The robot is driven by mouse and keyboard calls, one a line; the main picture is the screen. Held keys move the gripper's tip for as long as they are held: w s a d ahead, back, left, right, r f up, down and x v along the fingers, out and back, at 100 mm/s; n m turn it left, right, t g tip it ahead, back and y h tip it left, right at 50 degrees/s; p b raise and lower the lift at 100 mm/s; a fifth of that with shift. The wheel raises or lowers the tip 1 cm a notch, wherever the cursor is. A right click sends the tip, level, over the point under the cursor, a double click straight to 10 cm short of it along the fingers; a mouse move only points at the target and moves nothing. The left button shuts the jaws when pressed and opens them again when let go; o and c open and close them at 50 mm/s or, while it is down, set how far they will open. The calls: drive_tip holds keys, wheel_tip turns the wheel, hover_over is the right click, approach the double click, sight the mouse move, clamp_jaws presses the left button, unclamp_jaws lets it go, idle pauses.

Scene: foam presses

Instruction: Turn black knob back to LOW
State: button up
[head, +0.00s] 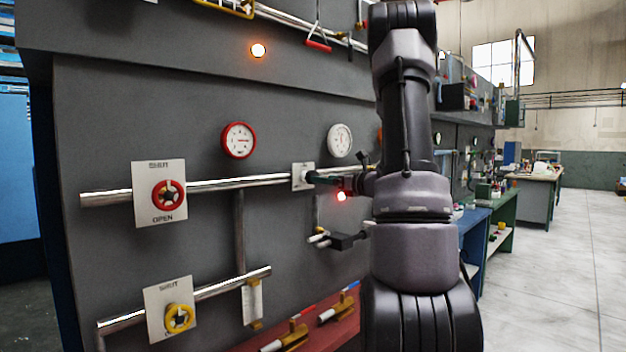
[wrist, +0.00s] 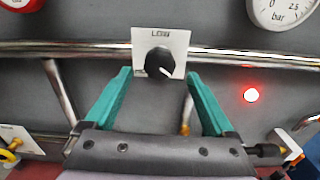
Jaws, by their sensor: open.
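The black knob (wrist: 159,62) sits on a white plate (wrist: 172,38) marked LOW at its top, in the upper middle of the wrist view. The knob's white pointer line aims to the lower right, away from the LOW mark. My gripper (wrist: 159,75) is open, with one green finger on each side of the knob in the picture. I cannot tell whether the fingers touch it. In the head view the plate (head: 299,169) shows at the pipe's right part, with my gripper (head: 318,177) in front of it hiding the knob.
A shiny pipe (wrist: 80,48) runs behind the plate. A lit red lamp (wrist: 251,95) is right of the fingers. A red-rimmed gauge (head: 238,140) and a white gauge (head: 340,140) are above. Red (head: 167,195) and yellow (head: 179,318) valve wheels stand at left.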

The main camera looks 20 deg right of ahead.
drive_tip(key=shift+x, duration=2.75)
drive_tip(key=c, duration=1.4)
drive_tip(key=shift+n, duration=0.3)
